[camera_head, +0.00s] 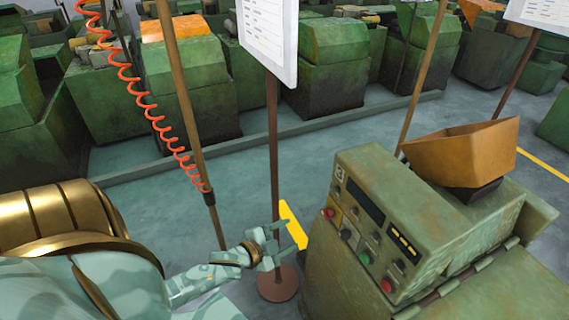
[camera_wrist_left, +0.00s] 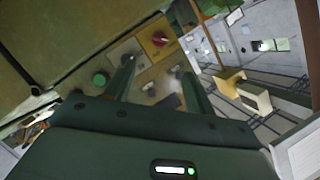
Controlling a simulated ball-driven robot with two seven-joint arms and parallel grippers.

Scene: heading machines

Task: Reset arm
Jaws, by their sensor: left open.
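My left gripper (camera_head: 283,242) reaches in from the lower left in the head view. It is open and empty, left of the green control box (camera_head: 420,205) and apart from it as far as I can tell. In the left wrist view my two fingers (camera_wrist_left: 160,82) point toward the control panel (camera_wrist_left: 146,70). A red knob on a yellow plate (camera_wrist_left: 159,39) and a green button (camera_wrist_left: 99,79) show there. In the head view the panel has red buttons, including one low on the right (camera_head: 387,285). My right gripper is not in view.
An orange hopper (camera_head: 462,155) sits on the control box. A sign post (camera_head: 273,170) on a round base (camera_head: 278,284) stands close to my left gripper. A brown pole (camera_head: 190,110) with a red coiled hose (camera_head: 150,105) is left of it. Green machines (camera_head: 335,65) line the back.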

